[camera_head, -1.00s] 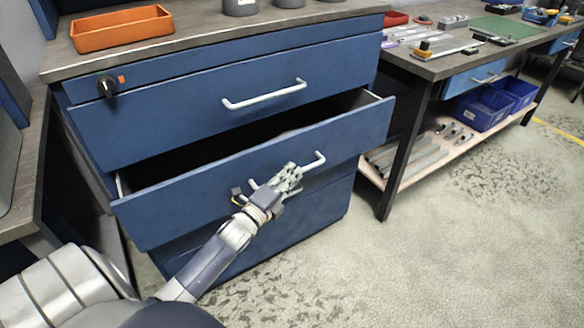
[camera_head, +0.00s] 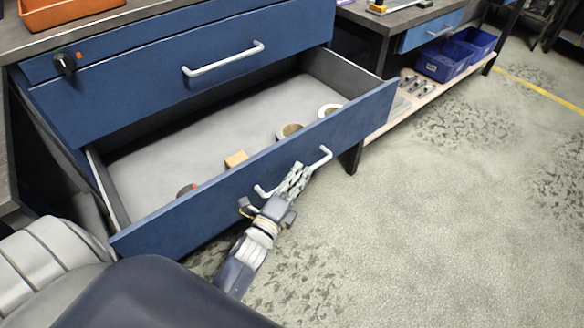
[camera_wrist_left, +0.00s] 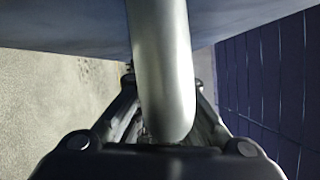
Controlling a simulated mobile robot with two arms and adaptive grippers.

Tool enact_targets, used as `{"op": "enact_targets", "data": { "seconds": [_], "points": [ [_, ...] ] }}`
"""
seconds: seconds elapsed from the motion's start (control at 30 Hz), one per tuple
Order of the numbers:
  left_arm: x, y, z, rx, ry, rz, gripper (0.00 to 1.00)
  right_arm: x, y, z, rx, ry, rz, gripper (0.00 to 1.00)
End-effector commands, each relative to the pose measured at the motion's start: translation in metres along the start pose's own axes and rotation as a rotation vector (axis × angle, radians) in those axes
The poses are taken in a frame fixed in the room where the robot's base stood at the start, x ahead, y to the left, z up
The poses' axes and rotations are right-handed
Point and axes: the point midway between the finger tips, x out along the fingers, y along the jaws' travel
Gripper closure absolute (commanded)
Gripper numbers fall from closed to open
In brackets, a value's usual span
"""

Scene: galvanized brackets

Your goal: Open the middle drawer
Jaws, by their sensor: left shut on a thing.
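The blue middle drawer (camera_head: 240,194) stands well open in the head view, its grey floor and several small items inside in sight. Its silver bar handle (camera_head: 321,158) is on the front panel. My left gripper (camera_head: 297,176) is shut on that handle. In the left wrist view the handle bar (camera_wrist_left: 165,70) runs down between the fingers of the left gripper (camera_wrist_left: 165,135). The fingers hide part of the handle. My right gripper is not in view.
The closed upper drawer (camera_head: 180,85) with its own handle is above. Blue bins (camera_head: 443,62) sit on a shelf at the right. The floor (camera_head: 420,210) on the right is clear.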

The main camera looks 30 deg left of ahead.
Motion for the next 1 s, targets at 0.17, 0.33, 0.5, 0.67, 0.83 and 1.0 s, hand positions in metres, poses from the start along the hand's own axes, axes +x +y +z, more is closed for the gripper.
{"op": "enact_targets", "data": {
  "seconds": [0.17,0.33,0.5,0.67,0.83,1.0],
  "points": [
    [-0.002,0.001,-0.002,0.001,0.0,0.002,1.0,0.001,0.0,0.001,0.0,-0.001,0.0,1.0],
    [-0.002,0.001,-0.002,0.001,0.0,0.003,1.0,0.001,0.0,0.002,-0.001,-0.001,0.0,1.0],
    [-0.001,0.001,-0.002,0.001,0.0,0.003,0.71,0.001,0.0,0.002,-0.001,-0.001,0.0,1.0],
    [-0.001,0.0,-0.002,0.0,0.0,0.001,0.69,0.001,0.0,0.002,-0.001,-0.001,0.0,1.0],
    [-0.001,0.0,-0.002,0.0,0.0,0.001,0.69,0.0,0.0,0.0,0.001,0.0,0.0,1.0],
    [-0.011,0.001,-0.003,0.0,0.0,0.002,0.69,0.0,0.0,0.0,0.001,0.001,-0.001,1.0]
  ]
}}
